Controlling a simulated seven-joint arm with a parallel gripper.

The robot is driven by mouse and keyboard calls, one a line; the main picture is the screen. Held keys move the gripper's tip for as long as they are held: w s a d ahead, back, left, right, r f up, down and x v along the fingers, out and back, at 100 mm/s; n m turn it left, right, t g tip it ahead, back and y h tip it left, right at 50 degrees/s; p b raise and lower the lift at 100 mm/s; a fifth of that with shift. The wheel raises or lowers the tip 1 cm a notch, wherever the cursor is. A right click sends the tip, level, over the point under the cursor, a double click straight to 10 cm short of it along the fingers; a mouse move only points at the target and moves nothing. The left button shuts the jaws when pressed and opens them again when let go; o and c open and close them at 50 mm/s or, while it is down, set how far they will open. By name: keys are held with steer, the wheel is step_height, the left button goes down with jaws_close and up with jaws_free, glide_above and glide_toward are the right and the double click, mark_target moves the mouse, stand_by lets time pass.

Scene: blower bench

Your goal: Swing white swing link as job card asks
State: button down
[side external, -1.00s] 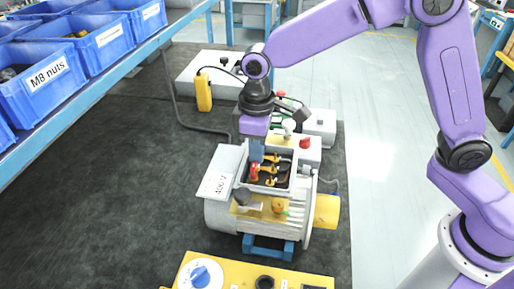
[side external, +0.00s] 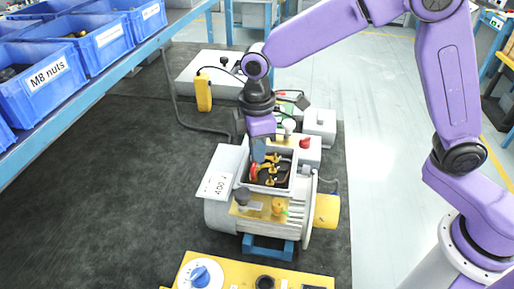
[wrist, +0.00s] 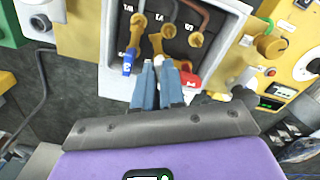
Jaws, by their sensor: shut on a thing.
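The open terminal box (side external: 291,168) sits on top of the grey motor (side external: 222,217). Inside it are brass links with coloured ends: one blue (wrist: 127,63), one red (wrist: 188,78). My gripper (wrist: 158,66) is shut on that end; in the side view my gripper (side external: 258,158) reaches down into the box. A card reading "400 V" (side external: 216,186) lies at the box's left.
A yellow panel with a blue knob (side external: 200,274) stands in front of the motor. Behind the box are a red knob (side external: 305,142) and a white box (side external: 320,122). Blue bins (side external: 40,85) line the shelf at left. The dark mat (side external: 120,190) left of the motor is clear.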

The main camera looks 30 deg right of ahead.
steer(key=n, duration=0.6)
steer(key=shift+n, duration=0.3)
steer(key=n, duration=0.6)
stand_by(0.4)
steer(key=c, duration=1.5)
jaws_free()
steer(key=shift+r, duration=0.1)
step_height(320, 180, up, 17)
steer(key=shift+r, duration=0.15)
steer(key=shift+s, duration=0.1)
